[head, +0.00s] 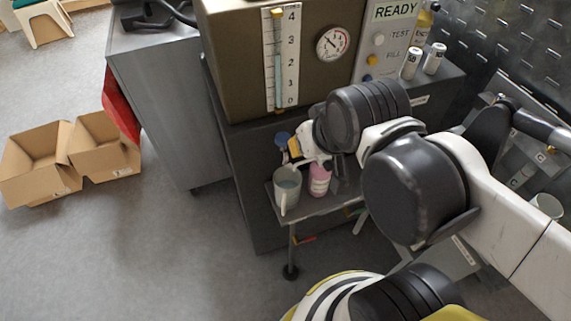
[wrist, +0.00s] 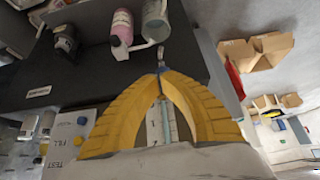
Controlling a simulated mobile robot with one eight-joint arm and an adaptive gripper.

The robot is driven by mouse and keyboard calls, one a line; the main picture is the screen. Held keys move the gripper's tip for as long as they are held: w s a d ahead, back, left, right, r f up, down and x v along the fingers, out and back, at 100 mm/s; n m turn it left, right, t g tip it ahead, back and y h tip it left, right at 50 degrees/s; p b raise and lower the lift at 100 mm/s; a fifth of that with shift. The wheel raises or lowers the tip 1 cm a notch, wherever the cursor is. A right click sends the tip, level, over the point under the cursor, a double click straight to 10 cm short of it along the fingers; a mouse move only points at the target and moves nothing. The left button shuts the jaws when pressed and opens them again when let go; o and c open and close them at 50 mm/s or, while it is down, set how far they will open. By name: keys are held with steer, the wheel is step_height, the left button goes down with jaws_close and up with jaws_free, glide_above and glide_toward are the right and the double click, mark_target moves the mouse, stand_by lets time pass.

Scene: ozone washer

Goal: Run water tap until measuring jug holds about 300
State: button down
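The measuring jug (head: 288,183) stands upright on a small shelf in the head view, its handle towards me. It also shows in the wrist view (wrist: 155,22). I cannot read its level or markings. My gripper (head: 289,150) is right beside the knob, above the jug.
A pink bottle (head: 319,180) stands right of the jug on the shelf (head: 318,207). Above are a level scale (head: 282,60), a dial (head: 332,43) and a READY panel (head: 394,12). A grey cabinet (head: 165,85) stands left. Cardboard boxes (head: 70,157) lie on open floor.

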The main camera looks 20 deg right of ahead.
steer(key=w+r+g+p, duration=0.3)
steer(key=w+r+p, duration=0.2)
steer(key=w, duration=0.1)
steer(key=g+p, duration=0.4)
steer(key=p, duration=0.3)
glide_above(284, 134)
steer(key=shift+w+a+r, duration=0.15)
steer(key=shift+a, duration=0.05)
step_height(284, 134, down, 14)
steer(key=b, duration=0.3)
steer(key=shift+d, duration=0.15)
steer(key=shift+b, duration=0.35)
